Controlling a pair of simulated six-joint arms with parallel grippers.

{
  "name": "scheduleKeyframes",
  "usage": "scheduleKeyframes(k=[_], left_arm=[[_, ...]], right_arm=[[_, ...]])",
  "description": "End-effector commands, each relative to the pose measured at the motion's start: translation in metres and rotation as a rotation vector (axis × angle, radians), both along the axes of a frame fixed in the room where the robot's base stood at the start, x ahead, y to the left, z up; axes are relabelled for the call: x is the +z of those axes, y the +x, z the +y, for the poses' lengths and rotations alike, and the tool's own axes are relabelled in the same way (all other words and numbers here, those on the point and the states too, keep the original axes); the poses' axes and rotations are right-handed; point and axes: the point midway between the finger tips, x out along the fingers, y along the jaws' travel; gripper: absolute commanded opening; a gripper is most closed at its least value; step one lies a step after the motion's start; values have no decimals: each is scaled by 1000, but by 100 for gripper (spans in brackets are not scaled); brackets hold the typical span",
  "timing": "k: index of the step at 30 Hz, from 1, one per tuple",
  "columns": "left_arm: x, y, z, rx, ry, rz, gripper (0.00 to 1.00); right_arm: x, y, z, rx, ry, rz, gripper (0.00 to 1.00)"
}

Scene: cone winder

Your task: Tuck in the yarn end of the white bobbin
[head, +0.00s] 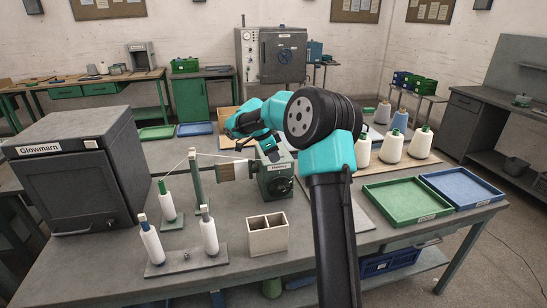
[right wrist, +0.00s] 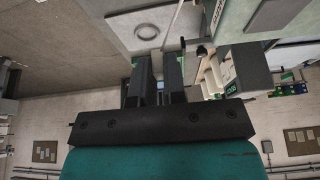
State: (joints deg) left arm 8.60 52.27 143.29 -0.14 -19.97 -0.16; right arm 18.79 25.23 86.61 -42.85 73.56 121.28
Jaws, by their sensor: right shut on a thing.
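A white bobbin with a green tip (head: 167,207) stands upright on a small green base. Two more white bobbins stand on a grey plate in front, one at left (head: 152,243) and one at right (head: 209,235). I cannot tell which is the task's bobbin. A thin pale yarn passes over the top of a green post (head: 197,182) towards the green winder (head: 276,180). My right gripper (head: 265,145) is above the winder, partly hidden by its arm. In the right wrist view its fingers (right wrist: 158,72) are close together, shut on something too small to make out. My left gripper is not in view.
A grey Glowmarn cabinet (head: 75,170) stands at left. A beige two-part box (head: 267,240) is in front of the winder. Cones (head: 393,147), a green tray (head: 405,222) and a blue tray (head: 460,203) are at right. The front left tabletop is partly clear.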

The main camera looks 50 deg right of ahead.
Motion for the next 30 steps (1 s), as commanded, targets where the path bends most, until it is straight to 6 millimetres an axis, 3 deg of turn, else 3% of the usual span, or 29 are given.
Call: scheduleKeyframes(k=[18, 30], left_arm=[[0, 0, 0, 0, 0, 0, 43], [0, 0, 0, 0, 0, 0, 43]], right_arm=[[24, 0, 0, 0, 0, 0, 2], [26, 0, 0, 0, 0, 0, 2]])
